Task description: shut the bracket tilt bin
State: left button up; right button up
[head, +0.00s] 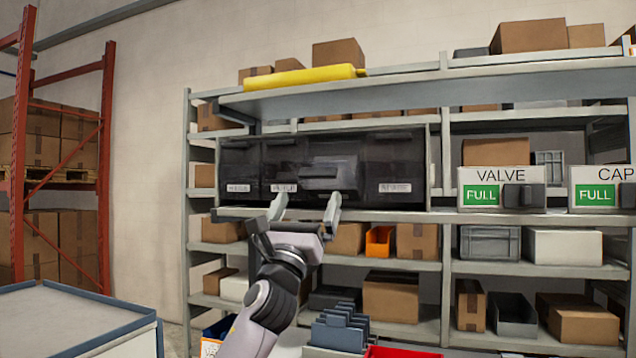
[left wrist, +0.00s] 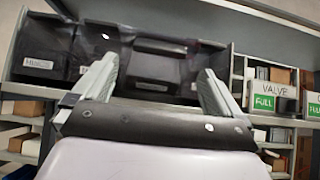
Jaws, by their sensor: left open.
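A row of dark tilt bins sits on the shelf in the head view. One bin (head: 332,172), right of the row's middle, looks tipped out, with its front and handle standing forward of the others. I take it for the bracket bin, but its label is hidden or unreadable. It also shows in the left wrist view (left wrist: 158,66), beyond my fingers. My left gripper (head: 305,204) is open and empty, just below and in front of this bin. Its fingers are spread wide in the left wrist view (left wrist: 160,84). Touching cannot be told. My right gripper is not in view.
The neighbouring bins (head: 394,165) look shut. A VALVE dispenser (head: 501,176) with a green FULL sign stands to the right. A shelf board (head: 390,214) runs under the bins, and another (head: 430,90) lies above. A grey-topped cart (head: 70,318) stands at lower left.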

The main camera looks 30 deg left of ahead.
aim_at(317, 177)
pick_arm(q)
jog(key=p+x, duration=0.1)
jog(key=x, duration=0.3)
jog(key=shift+w+r, duration=0.1)
jog(key=shift+r, duration=0.2)
jog(key=shift+x, duration=0.8)
jog(key=shift+w+f, duration=0.1)
